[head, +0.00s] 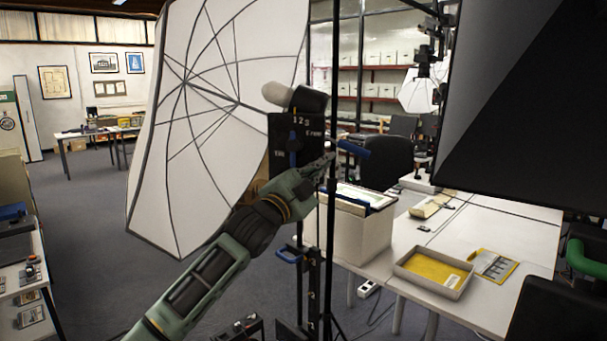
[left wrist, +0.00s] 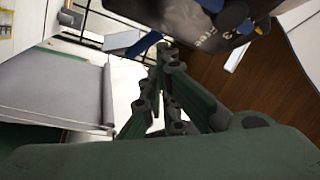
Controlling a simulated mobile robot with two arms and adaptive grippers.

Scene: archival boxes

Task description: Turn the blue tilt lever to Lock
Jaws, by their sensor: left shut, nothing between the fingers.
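The blue tilt lever (head: 353,148) sticks out to the right of a black lamp-head housing (head: 296,126) with white lettering that seems to include "Free" and "Tilt". My left gripper (head: 329,158) is shut and empty, its fingertips close to the lever's inner end at the stand pole. In the left wrist view the shut fingertips (left wrist: 167,48) point at the blue lever (left wrist: 146,44), which lies just beyond them. I cannot tell whether they touch. The housing also shows in the left wrist view (left wrist: 225,38). My right gripper is not in view.
A white umbrella (head: 190,130) fills the left behind my arm. A black softbox (head: 540,100) hangs at the upper right. An archival box (head: 362,235) and a tray with yellow contents (head: 402,272) stand on the white table (head: 500,235). A lower blue handle (head: 289,254) sits on the stand.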

